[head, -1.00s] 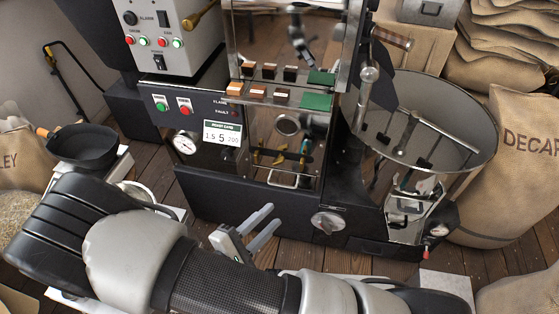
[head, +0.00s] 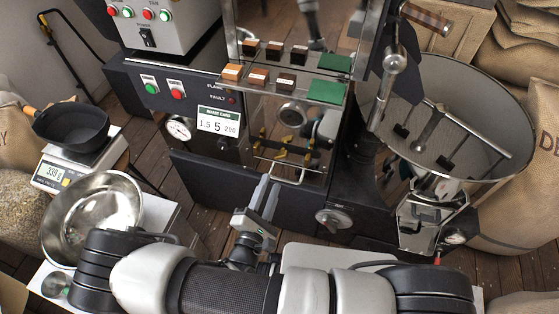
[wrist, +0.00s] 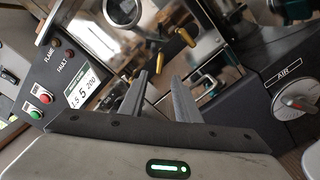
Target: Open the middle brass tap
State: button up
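Small brass taps show low on the shiny steel front of the roaster in the head view. One near the middle of the row (head: 283,152) is partly muddled by reflections, and its handle position is too small to tell. In the wrist view a bright brass tap handle (wrist: 185,37) sticks out at the upper right, and darker shapes to its left are hard to make out. My gripper (head: 268,184) is open and empty, low in front of the roaster.
A steel bar handle (head: 286,178) sits just below the taps. The air knob (head: 334,217) is to the right, and the cooling drum (head: 508,165) stands farther right. A steel bowl (head: 125,208) and a scale with a black pan (head: 70,128) are at left.

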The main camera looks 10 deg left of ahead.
aim_at(280, 158)
jog(key=w, duration=0.3)
jog(key=w+d+b, duration=0.1)
jog(key=w, duration=0.6)
jog(key=shift+w+d, duration=0.1)
jog(key=shift+d, duration=0.1)
grip_shut()
